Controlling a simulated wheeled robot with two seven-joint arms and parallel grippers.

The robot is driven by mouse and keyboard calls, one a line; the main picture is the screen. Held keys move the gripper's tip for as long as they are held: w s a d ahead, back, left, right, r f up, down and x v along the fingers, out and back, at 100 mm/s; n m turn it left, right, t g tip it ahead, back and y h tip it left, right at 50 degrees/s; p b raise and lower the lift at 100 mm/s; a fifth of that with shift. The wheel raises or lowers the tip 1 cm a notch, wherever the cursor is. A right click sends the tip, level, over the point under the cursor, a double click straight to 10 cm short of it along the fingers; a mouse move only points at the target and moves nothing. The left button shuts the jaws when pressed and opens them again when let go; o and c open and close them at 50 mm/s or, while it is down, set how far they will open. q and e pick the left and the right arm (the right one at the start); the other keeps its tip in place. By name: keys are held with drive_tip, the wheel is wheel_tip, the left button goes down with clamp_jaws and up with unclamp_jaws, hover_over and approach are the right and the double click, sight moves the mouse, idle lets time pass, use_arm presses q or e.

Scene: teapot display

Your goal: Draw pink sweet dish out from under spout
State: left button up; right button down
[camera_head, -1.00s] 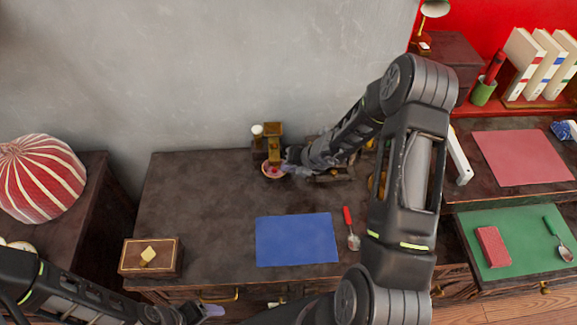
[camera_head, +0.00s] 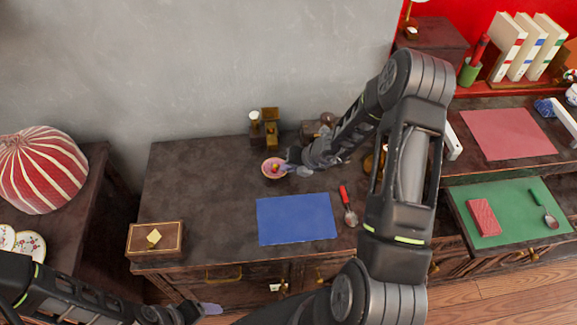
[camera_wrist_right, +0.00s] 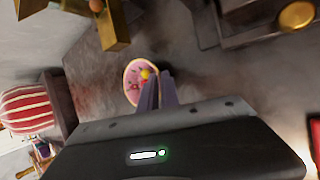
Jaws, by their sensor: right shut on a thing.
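The pink sweet dish (camera_head: 266,174) sits on the dark desk with a small yellow thing in it. It also shows in the right wrist view (camera_wrist_right: 131,76). My right gripper (camera_head: 287,168) is shut on the dish's right edge. The brass spout piece (camera_head: 270,128) stands behind the dish, with bare desk between them in the head view. It also shows at the top left of the right wrist view (camera_wrist_right: 114,30). My left gripper (camera_head: 208,309) is low in the head view, away from the dish; its jaws are too small to read.
A wooden box (camera_head: 155,238) sits at the desk's front left. The desk left of the dish is clear. Brass items stand behind my right forearm.

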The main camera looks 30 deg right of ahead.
drive_tip(key=c, duration=1.5)
unclamp_jaws()
drive_tip(key=shift+r, duration=0.1)
drive_tip(key=p+v, duration=0.1)
drive_tip(key=v, duration=0.5)
drive_tip(key=shift+s+d+r, duration=0.1)
drive_tip(key=shift+s+r, duration=0.05)
drive_tip(key=shift+r, duration=0.1)
drive_tip(key=shift+s+d+r, duration=0.1)
drive_tip(key=shift+s+r, duration=0.25)
